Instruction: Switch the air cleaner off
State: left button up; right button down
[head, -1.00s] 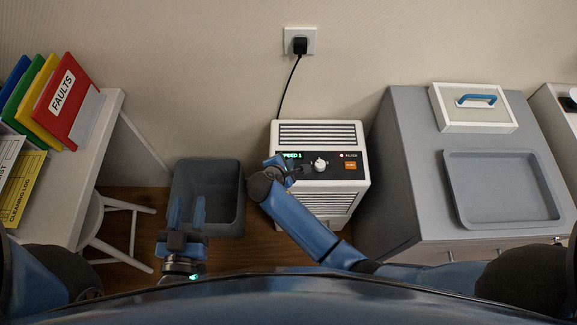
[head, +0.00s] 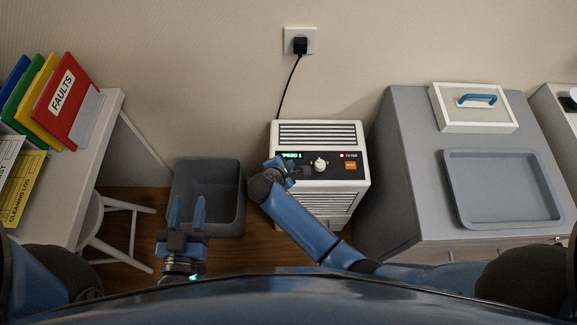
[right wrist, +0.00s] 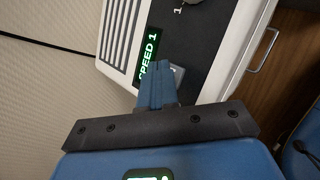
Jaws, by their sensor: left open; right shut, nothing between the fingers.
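The white air cleaner (head: 315,195) stands against the wall, and its dark top panel shows a lit green display (head: 291,155) reading "SPEED 1". A white knob (head: 320,164), an orange button (head: 350,165) and a small red filter lamp (head: 341,155) are on the panel. My right gripper (head: 288,170) is at the panel's left side. In the right wrist view its shut, empty fingers (right wrist: 158,72) are beside the display and partly cover a grey square key (right wrist: 178,75); I cannot tell whether they touch it. My left gripper (head: 187,205) is open and empty in front of the grey bin.
The grey bin (head: 238,205) stands left of the cleaner. A grey cabinet (head: 405,150) at the right bears a tray (head: 500,215) and a lidded box (head: 472,118). A white desk (head: 90,160) with folders is at the left. The cord runs to a wall socket (head: 301,41).

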jog(key=shift+f, duration=0.1)
dwell(0.3)
jog(key=shift+r+p, duration=0.55)
jog(key=shift+p, duration=0.2)
notch_tip(320, 180, up, 6)
jog(key=p, duration=0.6)
